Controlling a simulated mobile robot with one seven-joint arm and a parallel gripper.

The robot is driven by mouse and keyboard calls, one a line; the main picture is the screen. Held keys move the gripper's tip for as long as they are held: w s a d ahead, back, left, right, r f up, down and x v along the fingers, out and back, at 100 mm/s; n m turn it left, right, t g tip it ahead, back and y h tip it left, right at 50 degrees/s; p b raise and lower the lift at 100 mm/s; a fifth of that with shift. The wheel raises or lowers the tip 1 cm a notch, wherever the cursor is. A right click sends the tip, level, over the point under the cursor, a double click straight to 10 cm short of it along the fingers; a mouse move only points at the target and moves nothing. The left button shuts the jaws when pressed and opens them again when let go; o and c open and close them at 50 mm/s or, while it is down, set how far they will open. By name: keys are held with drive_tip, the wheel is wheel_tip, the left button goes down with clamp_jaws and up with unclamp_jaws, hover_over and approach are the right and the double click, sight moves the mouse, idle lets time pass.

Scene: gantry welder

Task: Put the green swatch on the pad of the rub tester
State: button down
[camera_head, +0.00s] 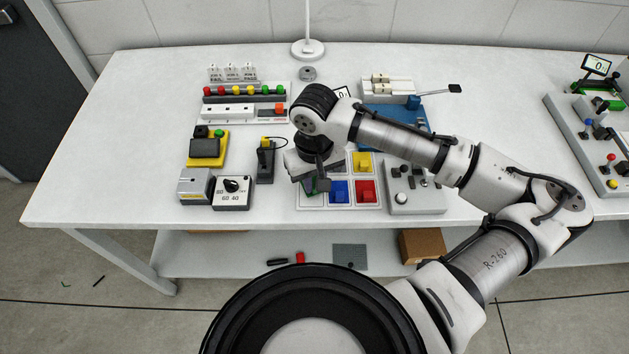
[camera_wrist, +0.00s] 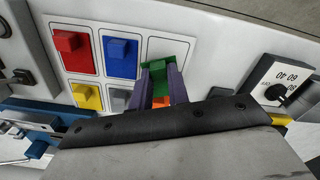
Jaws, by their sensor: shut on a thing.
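The green swatch (camera_wrist: 158,68) is between the two fingers of my gripper (camera_wrist: 160,88) in the wrist view, and the gripper is shut on it. It is over its cell of the white swatch card (camera_wrist: 112,75); I cannot tell whether it still touches the card. In the head view my gripper (camera_head: 319,184) is low over the card's left side and hides most of the green swatch. A blue-based device (camera_head: 410,113) with a pale top stands behind my arm, partly hidden. I cannot tell for sure which device is the rub tester.
The card also holds a blue swatch (camera_head: 339,191), a red swatch (camera_head: 366,191) and a yellow swatch (camera_head: 362,161). A knob box (camera_head: 232,192) stands to the left and a grey control box (camera_head: 415,190) to the right. The table's left end is clear.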

drive_tip(key=shift+f, duration=0.75)
drive_tip(key=shift+f, duration=0.2)
drive_tip(key=c, duration=1.3)
unclamp_jaws()
drive_tip(key=shift+c, duration=0.2)
drive_tip(key=shift+r, duration=0.1)
